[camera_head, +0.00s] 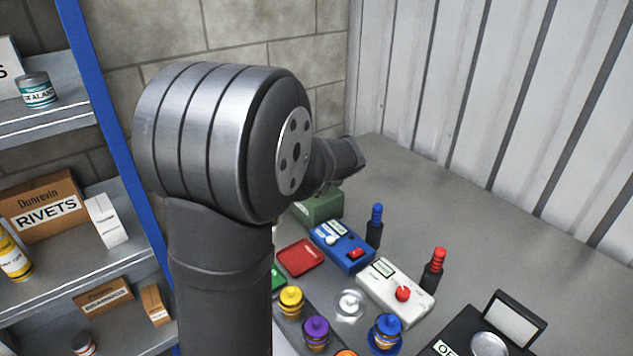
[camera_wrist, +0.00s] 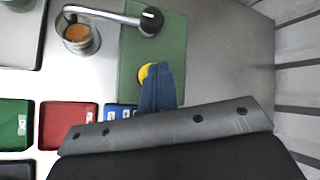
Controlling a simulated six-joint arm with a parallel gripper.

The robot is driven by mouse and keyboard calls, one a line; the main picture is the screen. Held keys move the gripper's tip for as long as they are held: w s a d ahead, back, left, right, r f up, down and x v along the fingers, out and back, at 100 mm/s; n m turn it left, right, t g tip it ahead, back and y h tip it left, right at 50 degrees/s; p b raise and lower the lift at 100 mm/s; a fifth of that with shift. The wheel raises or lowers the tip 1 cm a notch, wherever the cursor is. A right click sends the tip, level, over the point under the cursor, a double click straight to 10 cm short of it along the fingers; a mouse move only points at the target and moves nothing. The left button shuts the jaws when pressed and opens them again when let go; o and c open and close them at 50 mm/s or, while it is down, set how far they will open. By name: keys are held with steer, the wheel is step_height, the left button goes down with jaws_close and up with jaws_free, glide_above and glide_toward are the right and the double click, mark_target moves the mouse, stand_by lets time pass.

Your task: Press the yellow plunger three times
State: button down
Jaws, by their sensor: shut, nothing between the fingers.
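The yellow plunger (camera_wrist: 145,73) shows in the wrist view as a round yellow edge on the green base (camera_wrist: 135,45). My gripper (camera_wrist: 158,80), with blue fingers, is shut and empty right over it and hides much of it. I cannot tell whether the fingertips touch the plunger. A silver spout (camera_wrist: 105,15) with a black knob runs over the green base's far end to a small cup (camera_wrist: 78,38). In the head view, the green base (camera_head: 322,207) is partly hidden behind my arm, and the plunger and fingers are hidden.
A blue switch box (camera_head: 342,248), a white box with a red button (camera_head: 395,290), a red tray (camera_head: 300,257), and blue (camera_head: 375,225) and red (camera_head: 434,270) bottles stand nearby.

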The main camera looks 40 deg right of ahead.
steer(key=shift+f, duration=0.75)
stand_by(0.4)
steer(key=shift+r, duration=1.8)
steer(key=shift+r, duration=2.5)
steer(key=shift+f, duration=0.1)
step_height(320, 180, up, 4)
steer(key=shift+f, duration=0.1)
